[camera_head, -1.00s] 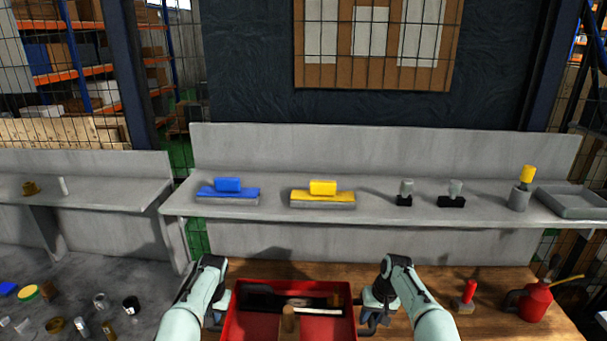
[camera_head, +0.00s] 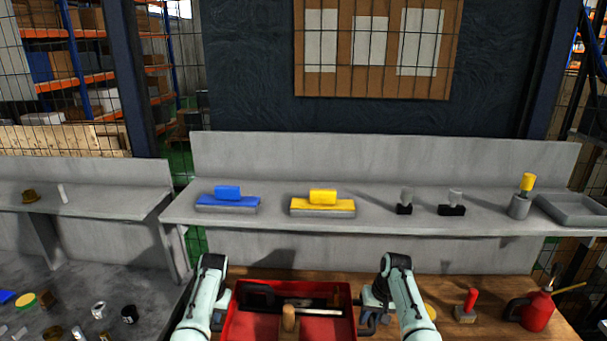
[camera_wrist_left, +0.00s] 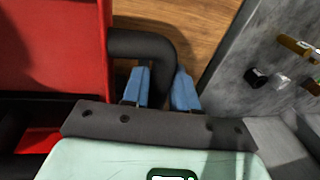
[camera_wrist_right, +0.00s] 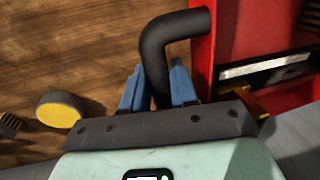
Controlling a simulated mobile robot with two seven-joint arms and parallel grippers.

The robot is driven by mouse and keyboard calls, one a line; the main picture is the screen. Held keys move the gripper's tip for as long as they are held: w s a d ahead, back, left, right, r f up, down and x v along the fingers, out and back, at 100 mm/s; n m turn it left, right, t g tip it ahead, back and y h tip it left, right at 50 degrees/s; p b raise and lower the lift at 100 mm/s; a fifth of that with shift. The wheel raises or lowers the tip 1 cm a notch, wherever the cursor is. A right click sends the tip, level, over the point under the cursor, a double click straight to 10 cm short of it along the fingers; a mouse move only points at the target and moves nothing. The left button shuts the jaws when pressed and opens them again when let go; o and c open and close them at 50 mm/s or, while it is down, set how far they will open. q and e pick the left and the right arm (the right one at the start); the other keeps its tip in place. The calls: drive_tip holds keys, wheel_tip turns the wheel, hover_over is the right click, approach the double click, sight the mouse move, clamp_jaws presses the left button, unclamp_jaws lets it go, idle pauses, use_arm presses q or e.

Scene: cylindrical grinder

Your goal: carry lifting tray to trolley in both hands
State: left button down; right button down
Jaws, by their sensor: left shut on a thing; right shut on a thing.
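The lifting tray is a red open box (camera_head: 318,328) low in the middle of the head view, with dark tools and a wooden-handled tool inside. My left gripper (camera_wrist_left: 160,88) is shut on the tray's black left handle (camera_wrist_left: 145,42). My right gripper (camera_wrist_right: 157,88) is shut on the black right handle (camera_wrist_right: 178,27). Both wrist views show wood below the handles; I cannot tell how far the tray is above it. The tray's near side is cut off by the head view's lower edge. I cannot make out a trolley.
A wooden bench top (camera_head: 450,285) holds a red oil can (camera_head: 537,311), a red-handled tool (camera_head: 468,303) and a yellow-faced round thing (camera_wrist_right: 60,112). Behind is a grey shelf (camera_head: 275,221) with blue and yellow blocks. A grey surface (camera_head: 75,290) with several small parts lies left.

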use_arm(q)
drive_tip(key=shift+d+r, duration=0.1)
drive_tip(key=shift+r, duration=0.3)
use_arm(e)
drive_tip(key=shift+a+r, duration=0.15)
drive_tip(key=shift+r, duration=0.3)
